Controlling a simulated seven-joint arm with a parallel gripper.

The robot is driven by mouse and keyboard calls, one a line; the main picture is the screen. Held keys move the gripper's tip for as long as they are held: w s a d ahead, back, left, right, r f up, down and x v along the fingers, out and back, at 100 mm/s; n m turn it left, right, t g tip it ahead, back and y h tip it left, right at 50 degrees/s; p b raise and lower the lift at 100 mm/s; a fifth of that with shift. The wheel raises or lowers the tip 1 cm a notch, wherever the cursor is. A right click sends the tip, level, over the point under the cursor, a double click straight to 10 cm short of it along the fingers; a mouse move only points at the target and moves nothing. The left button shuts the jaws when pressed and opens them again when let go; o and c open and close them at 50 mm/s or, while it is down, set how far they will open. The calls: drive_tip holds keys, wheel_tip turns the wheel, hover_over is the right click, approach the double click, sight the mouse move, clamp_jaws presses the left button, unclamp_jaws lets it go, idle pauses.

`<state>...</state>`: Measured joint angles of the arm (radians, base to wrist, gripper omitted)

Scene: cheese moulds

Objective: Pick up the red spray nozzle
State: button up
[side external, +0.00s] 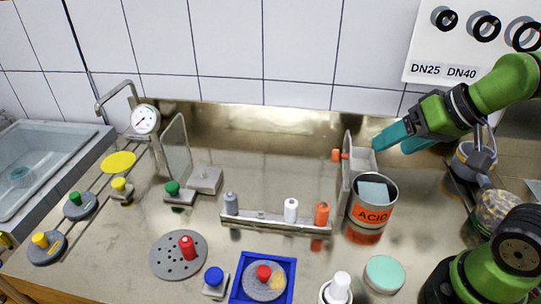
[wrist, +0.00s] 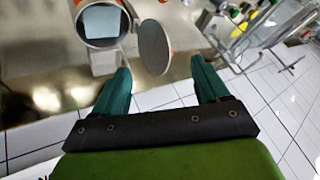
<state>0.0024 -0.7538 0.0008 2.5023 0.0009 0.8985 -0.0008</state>
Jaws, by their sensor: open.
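A red nozzle-shaped piece (side external: 187,247) stands upright on a round grey perforated plate (side external: 165,262) at the front left. An orange-red piece (side external: 322,214) stands at the right end of a metal rack (side external: 275,224), with a white piece (side external: 291,210) and a grey piece (side external: 231,203) beside it. I cannot tell for certain which is the spray nozzle. My gripper (side external: 388,138) is open and empty at the back right, above the counter and far from these pieces. In the wrist view its teal fingers (wrist: 162,75) are spread apart, with no nozzle between them.
A can labelled ACID (side external: 372,216) and an upright plate with an orange knob (side external: 336,156) stand below my gripper. A blue tray (side external: 290,262) holds a red-knobbed disc (side external: 264,284). The sink (side external: 100,150) is at far left. The counter's middle back is clear.

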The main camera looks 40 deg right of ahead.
drive_tip(key=shift+c, duration=1.1)
